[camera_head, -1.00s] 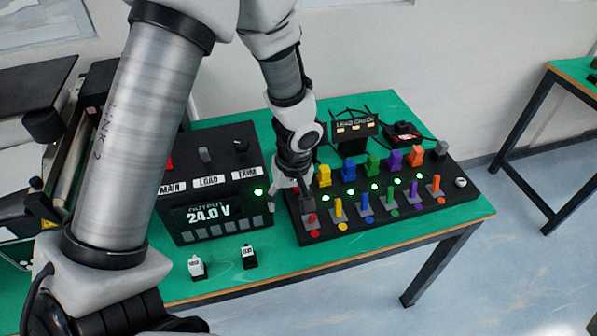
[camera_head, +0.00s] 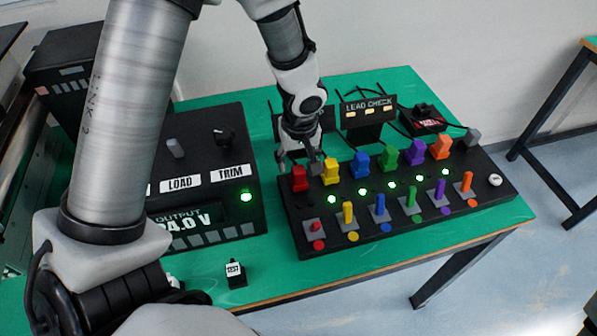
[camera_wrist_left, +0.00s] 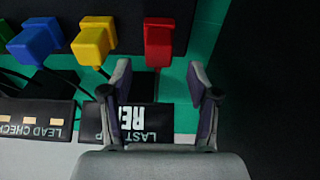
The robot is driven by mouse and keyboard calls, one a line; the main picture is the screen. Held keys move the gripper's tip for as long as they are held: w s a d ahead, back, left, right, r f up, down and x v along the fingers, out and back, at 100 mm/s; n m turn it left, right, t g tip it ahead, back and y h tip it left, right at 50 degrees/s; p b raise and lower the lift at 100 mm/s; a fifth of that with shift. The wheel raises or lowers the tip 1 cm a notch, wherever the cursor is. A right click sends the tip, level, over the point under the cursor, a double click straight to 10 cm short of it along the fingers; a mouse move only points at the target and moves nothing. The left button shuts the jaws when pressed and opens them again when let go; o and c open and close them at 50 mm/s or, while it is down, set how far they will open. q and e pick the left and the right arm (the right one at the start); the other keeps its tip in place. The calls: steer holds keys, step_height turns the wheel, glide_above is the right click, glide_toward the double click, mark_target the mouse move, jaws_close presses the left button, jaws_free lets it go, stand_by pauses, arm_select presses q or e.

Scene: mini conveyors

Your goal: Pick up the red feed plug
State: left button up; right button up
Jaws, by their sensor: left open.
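The red feed plug (camera_head: 300,179) stands upright at the left end of the back row on the black panel (camera_head: 291,229). In the left wrist view the red plug (camera_wrist_left: 158,38) is just beyond the fingertips, roughly centred between them. My left gripper (camera_head: 300,161) is open, with its fingers at the back of the red plug in the head view. In the left wrist view the open left gripper (camera_wrist_left: 161,75) has nothing between its fingertips, and the plug looks apart from both fingers. My right gripper is not in view.
A yellow plug (camera_head: 331,173) stands beside the red one, with blue, green, purple and orange plugs further right. A LEAD CHECK box (camera_head: 367,108) and dark leads are behind. The power supply box (camera_head: 205,150) stands left. Green table (camera_head: 385,84) shows behind.

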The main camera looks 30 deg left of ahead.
mark_target(299, 170)
arm_select(q)
steer(key=f, duration=0.3)
steer(key=shift+s+d+f+b, duration=0.1)
steer(key=shift+s+d+b, duration=0.05)
steer(key=shift+d+b, duration=0.15)
steer(key=shift+f, duration=0.3)
steer(key=shift+w+a+f, duration=0.15)
steer(key=shift+w, duration=0.05)
steer(key=shift+s, duration=0.1)
jaws_close()
